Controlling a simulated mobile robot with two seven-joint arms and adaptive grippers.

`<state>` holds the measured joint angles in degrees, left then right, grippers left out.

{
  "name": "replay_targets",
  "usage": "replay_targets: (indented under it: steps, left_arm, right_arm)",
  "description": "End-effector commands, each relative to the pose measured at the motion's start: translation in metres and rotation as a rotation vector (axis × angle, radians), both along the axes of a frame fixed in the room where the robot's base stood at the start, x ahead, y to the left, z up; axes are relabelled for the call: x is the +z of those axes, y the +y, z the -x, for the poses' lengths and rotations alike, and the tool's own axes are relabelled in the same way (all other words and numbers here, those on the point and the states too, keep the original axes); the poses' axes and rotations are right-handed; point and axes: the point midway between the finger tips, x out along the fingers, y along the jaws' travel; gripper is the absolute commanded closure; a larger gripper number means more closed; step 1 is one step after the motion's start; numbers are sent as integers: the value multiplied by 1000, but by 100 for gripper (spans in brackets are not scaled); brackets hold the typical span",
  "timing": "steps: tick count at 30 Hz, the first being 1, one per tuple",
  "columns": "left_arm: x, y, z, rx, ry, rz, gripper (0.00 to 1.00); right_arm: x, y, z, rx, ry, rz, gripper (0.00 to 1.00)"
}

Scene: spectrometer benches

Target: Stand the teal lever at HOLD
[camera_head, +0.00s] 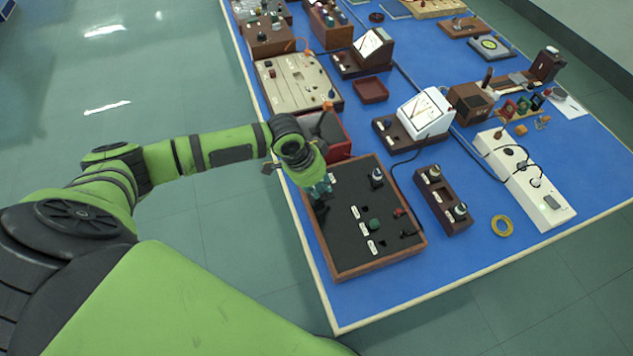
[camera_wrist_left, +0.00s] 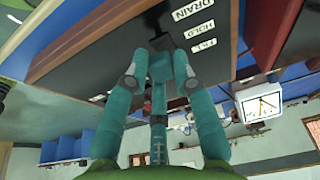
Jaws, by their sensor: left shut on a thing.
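My left gripper (camera_head: 318,188) reaches down over the far left part of the dark panel (camera_head: 342,222) in its wooden frame. It has teal fingers, which also show in the left wrist view (camera_wrist_left: 160,78). They are shut on the teal lever (camera_wrist_left: 162,64), of which only a little shows between the fingertips, hard to tell from the fingers. A dark mount (camera_wrist_left: 163,43) sits just beyond. White labels DRAIN, HOLD (camera_wrist_left: 194,29) and FILL stand in a row beside it. The lever's exact angle against the labels cannot be told. In the head view my gripper hides the lever. My right gripper is out of view.
The panel also carries a green knob (camera_head: 375,224), a black knob (camera_head: 376,177) and a small red part (camera_head: 399,212). A red-sided box (camera_head: 335,138) stands close behind my gripper. A two-knob brown block (camera_head: 443,199) is to the right. Blue table is bare near the front edge.

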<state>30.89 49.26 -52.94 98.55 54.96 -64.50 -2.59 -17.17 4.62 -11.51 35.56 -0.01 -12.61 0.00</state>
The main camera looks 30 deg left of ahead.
Motion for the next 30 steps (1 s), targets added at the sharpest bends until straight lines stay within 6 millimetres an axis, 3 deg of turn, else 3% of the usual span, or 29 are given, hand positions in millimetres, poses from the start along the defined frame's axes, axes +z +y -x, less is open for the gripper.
replay_targets:
  steps: [1,6,15,26,27,28,30]
  left_arm:
    - [10,-2,-4,-3,28,-35,100]
    - [10,-8,-13,-4,148,-144,100]
    - [6,-15,-22,-2,287,-270,100]
    - [7,-13,-22,-1,303,-285,100]
    - [7,-13,-22,-1,302,-286,68]
    - [7,-13,-22,-1,302,-286,56]
    - [7,-13,-22,0,302,-285,55]
  right_arm:
    - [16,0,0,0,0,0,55]
    - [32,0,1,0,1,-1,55]
    - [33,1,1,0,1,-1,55]
    - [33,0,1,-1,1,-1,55]
    - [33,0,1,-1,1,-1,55]
    - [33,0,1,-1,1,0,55]
    - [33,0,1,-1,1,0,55]
